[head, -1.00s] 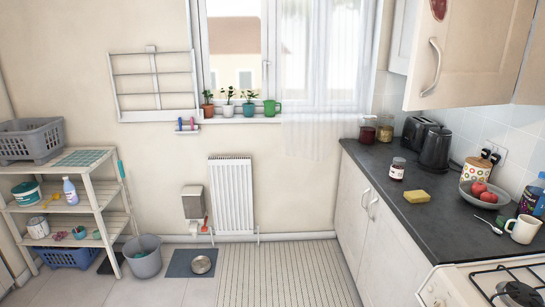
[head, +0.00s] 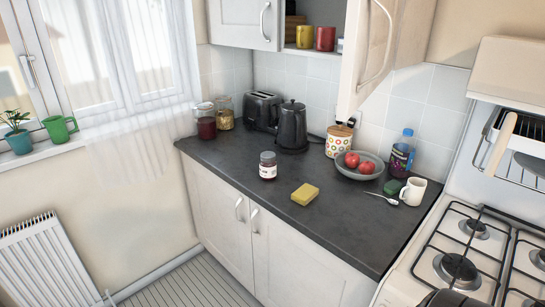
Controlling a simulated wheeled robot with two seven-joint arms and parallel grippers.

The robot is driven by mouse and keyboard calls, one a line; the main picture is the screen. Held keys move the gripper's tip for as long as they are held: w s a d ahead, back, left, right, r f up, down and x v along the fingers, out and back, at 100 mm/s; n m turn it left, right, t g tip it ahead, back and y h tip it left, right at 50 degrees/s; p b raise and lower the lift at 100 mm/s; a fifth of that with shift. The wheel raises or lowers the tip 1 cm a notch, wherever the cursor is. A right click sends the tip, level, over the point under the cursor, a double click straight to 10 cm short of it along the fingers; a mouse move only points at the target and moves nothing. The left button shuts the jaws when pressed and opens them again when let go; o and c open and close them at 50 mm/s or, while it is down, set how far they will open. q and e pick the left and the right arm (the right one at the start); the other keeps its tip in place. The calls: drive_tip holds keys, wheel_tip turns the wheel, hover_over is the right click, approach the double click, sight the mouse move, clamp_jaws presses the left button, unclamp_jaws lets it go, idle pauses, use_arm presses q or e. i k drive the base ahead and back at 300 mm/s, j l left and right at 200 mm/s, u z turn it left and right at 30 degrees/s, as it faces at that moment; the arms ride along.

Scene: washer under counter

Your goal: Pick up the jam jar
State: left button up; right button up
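Neither of my grippers shows in the head view.
On the counter are the yellow sponge (head: 304,194), a kettle (head: 292,127), a toaster (head: 262,110), two storage jars (head: 206,124), a fruit bowl (head: 359,170), a bottle (head: 401,155), a mug (head: 413,191) and a spoon (head: 382,198). A cupboard door (head: 372,55) hangs open above. A hob (head: 458,265) adjoins right.

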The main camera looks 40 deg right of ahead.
sight(267, 169)
drive_tip(key=i+z, duration=0.45)
drive_tip(key=i+j+z, duration=0.15)
drive_tip(key=z, duration=0.3)
drive_tip(key=i+j+z, duration=0.55)
drive_tip(key=z, duration=0.3)
